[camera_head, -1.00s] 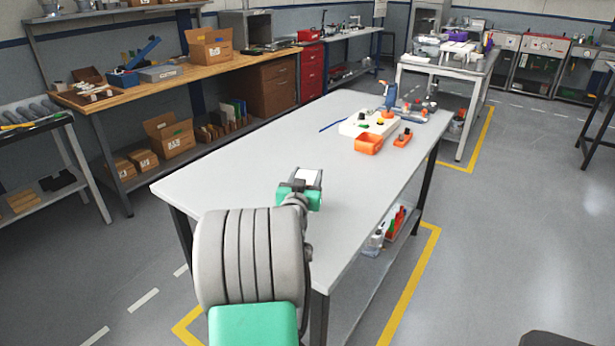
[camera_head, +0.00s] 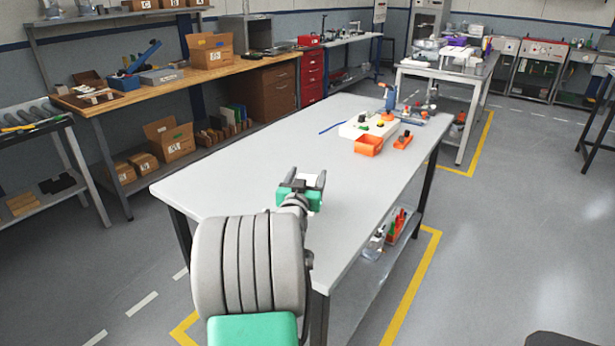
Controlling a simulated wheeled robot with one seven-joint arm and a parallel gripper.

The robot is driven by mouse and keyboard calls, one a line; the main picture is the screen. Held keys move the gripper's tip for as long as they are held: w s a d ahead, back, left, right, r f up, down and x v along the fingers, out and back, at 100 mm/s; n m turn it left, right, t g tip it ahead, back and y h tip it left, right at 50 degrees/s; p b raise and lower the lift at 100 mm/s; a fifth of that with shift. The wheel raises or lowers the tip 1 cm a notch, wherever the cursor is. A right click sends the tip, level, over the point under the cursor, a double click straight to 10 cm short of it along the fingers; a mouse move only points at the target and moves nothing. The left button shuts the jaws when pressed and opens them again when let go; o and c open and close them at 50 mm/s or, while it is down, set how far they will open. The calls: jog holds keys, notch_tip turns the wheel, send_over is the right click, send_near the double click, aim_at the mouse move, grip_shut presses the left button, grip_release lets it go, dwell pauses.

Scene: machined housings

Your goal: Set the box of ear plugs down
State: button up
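A white table (camera_head: 235,185) stands in front of me. My gripper (camera_head: 306,177) is low over its near half, pointing away from me, with its two fingers spread apart. A small white box (camera_head: 304,184), which I take to be the box of ear plugs, shows between the fingers. It appears to sit on the tabletop with a gap to the fingers. My gripper's body and wrist hide its near side, so I cannot see its contact with the table clearly.
Toward the table's far end are an orange bin (camera_head: 368,146), a white panel with coloured knobs (camera_head: 362,128), a blue pen-like item (camera_head: 332,127) and a blue tool (camera_head: 390,100). The tabletop around my gripper is clear. A lower shelf (camera_head: 365,275) holds several items.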

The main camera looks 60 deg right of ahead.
jog(key=shift+s+a+f, duration=0.1)
jog(key=shift+a+f, duration=0.1)
jog(key=shift+f, duration=0.9)
jog(key=shift+r+p, duration=0.2)
jog(key=shift+p, duration=0.1)
jog(key=v, duration=0.3)
jog(key=r+v, duration=0.1)
jog(key=v, duration=0.6)
jog(key=shift+a+r, duration=0.3)
jog(key=shift+a, duration=0.1)
jog(key=shift+s+a+r, duration=0.15)
jog(key=shift+s+a, duration=0.05)
jog(key=shift+a, duration=0.1)
jog(key=shift+w, duration=0.1)
